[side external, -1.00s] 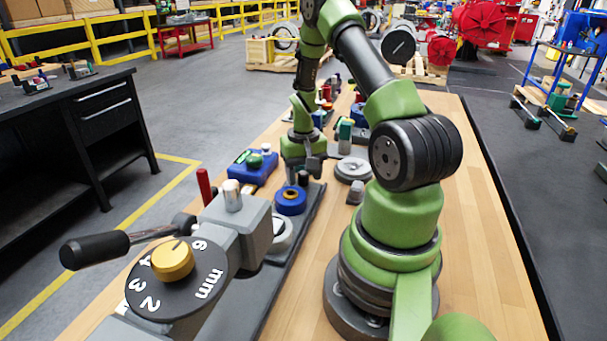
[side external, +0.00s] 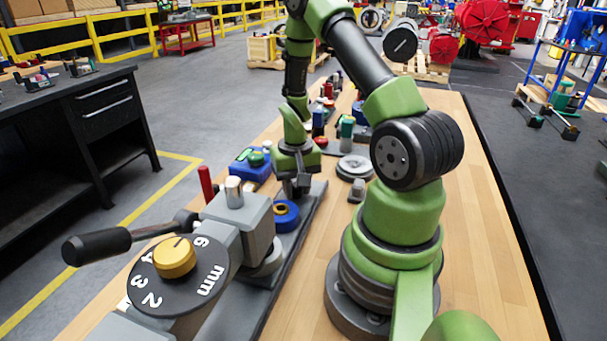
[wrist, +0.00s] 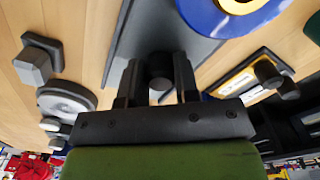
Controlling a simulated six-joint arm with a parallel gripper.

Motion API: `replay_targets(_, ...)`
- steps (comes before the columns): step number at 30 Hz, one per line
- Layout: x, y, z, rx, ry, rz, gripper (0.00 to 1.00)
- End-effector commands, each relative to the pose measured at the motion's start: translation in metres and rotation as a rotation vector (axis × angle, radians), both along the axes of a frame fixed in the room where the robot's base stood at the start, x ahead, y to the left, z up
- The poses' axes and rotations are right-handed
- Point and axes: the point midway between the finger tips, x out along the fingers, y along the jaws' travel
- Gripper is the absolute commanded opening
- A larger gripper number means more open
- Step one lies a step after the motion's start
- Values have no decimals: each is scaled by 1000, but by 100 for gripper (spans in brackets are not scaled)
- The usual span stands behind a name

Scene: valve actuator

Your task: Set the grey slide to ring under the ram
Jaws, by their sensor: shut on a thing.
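The grey slide (side external: 308,212) is a long flat plate running from under the press head toward the back; it also shows in the wrist view (wrist: 137,38). On it sits a blue round piece with a yellow centre (side external: 286,215), just behind the press head. A pale grey round piece (side external: 268,262) is partly hidden under the head. The ram's silver top (side external: 233,190) stands out of the grey press head (side external: 248,226); its lower end is hidden. My gripper (side external: 294,188) is shut on the slide's dark knob (wrist: 160,68), behind the blue piece.
A black lever (side external: 105,245) and a dial with a gold knob (side external: 174,258) stand at the front. A blue box (side external: 250,170) sits left of the slide. A grey disc (side external: 354,167) and small block (side external: 357,190) lie to its right. Wooden bench is clear front right.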

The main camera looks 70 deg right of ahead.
Motion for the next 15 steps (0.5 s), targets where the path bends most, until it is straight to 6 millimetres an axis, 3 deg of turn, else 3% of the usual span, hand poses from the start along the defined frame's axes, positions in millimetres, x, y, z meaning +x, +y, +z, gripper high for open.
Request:
replay_targets(3,2,27,0,-2,-3,10,0)
replay_targets(6,1,38,0,-4,-5,6,0)
replay_targets(15,1,41,1,-6,-7,3,0)
